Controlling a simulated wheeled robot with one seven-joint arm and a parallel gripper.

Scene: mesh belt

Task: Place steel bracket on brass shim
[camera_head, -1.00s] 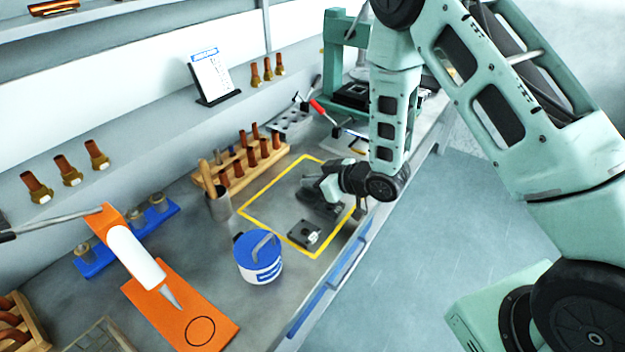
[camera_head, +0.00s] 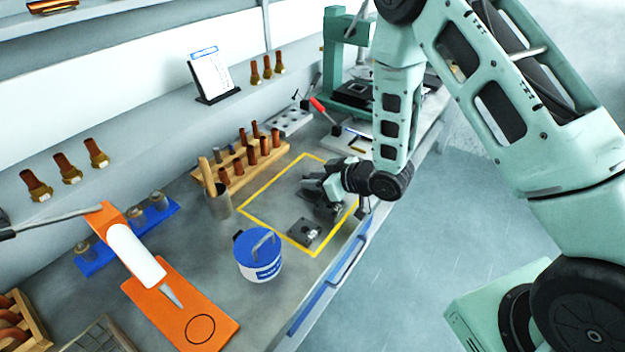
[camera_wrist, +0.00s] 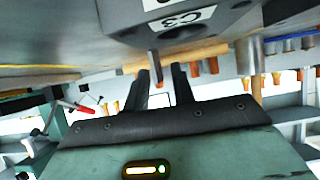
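My gripper (camera_head: 316,192) is low over the bench, inside the yellow-outlined area. In the wrist view its two dark fingers (camera_wrist: 162,78) stand apart with a gap between them. A grey block with a white label marked C3 (camera_wrist: 170,22) is close beyond the fingertips, and a small grey tab shows near the tips. I cannot tell whether this block is the steel bracket. In the head view a dark square plate (camera_head: 303,231) with a small light part lies in the outlined area, nearer the blue-lidded tub than my gripper. I cannot make out the brass shim; my gripper hides part of the area.
A white tub with a blue lid (camera_head: 258,262) stands just outside the yellow outline (camera_head: 270,240). A wooden rack (camera_head: 238,182) with copper-coloured pieces and a metal cup (camera_head: 217,203) are behind it. An orange stand (camera_head: 190,310) is at the left. A green press (camera_head: 343,55) stands at the back.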

